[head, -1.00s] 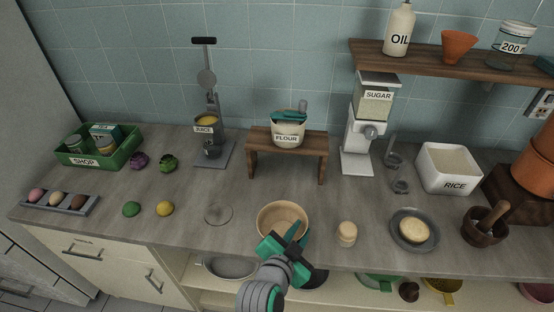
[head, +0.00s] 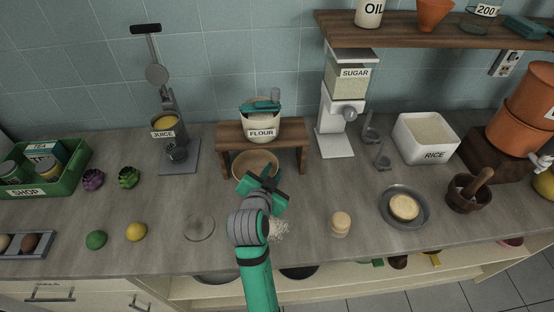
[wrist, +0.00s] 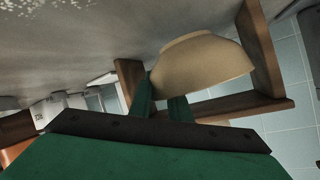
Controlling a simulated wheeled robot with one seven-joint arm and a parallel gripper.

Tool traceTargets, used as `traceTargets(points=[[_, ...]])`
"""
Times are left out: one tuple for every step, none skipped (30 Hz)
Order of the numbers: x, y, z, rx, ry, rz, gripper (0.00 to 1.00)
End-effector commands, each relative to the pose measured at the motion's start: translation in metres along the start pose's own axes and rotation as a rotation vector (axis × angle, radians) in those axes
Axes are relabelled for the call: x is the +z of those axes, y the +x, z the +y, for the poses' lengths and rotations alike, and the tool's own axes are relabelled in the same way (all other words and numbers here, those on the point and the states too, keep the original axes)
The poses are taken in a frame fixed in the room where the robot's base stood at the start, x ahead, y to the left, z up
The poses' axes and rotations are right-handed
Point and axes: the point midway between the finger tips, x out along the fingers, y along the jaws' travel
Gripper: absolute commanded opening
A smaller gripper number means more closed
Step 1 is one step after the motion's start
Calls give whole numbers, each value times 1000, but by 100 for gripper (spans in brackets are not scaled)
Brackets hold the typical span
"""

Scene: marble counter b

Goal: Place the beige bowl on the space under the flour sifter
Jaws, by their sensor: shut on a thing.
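The beige bowl (head: 254,164) is at the front of the small wooden stand, between its legs as seen in the head view. My gripper (head: 264,182) is shut on the bowl's near rim. In the wrist view the bowl (wrist: 200,62) is at the fingertips (wrist: 165,100), with the stand's legs on both sides of it. The flour sifter (head: 262,126), a cream container marked FLOUR with a green top, stands on the wooden stand (head: 228,134). I cannot tell whether the bowl touches the counter.
A patch of white grains (head: 279,229) lies on the counter beside my arm. A juice press (head: 172,140) stands left of the stand and a sugar dispenser (head: 340,110) right of it. A glass dish (head: 199,227) and a small beige jar (head: 340,223) are nearer the front.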

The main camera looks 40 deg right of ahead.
Motion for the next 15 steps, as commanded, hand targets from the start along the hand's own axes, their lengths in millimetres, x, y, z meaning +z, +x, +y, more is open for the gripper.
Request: traceTargets(points=[[-6,12,-2,2,3,3,0],[-9,18,-3,2,4,2,0],[-12,26,-5,2,4,2,0],[-15,32,-6,1,3,3,0],[-17,38,-7,3,2,3,0],[-20,45,-8,4,3,3,0],[-22,50,-8,4,3,2,0],[-23,54,-9,4,3,2,0],[-25,58,-10,3,3,2,0],[-26,61,-11,2,3,2,0],[-27,63,-11,2,3,3,0],[-28,65,-11,3,3,2,0],[-28,66,-12,3,3,2,0],[-28,68,-12,3,3,2,0],[-29,69,-12,3,3,2,0]])
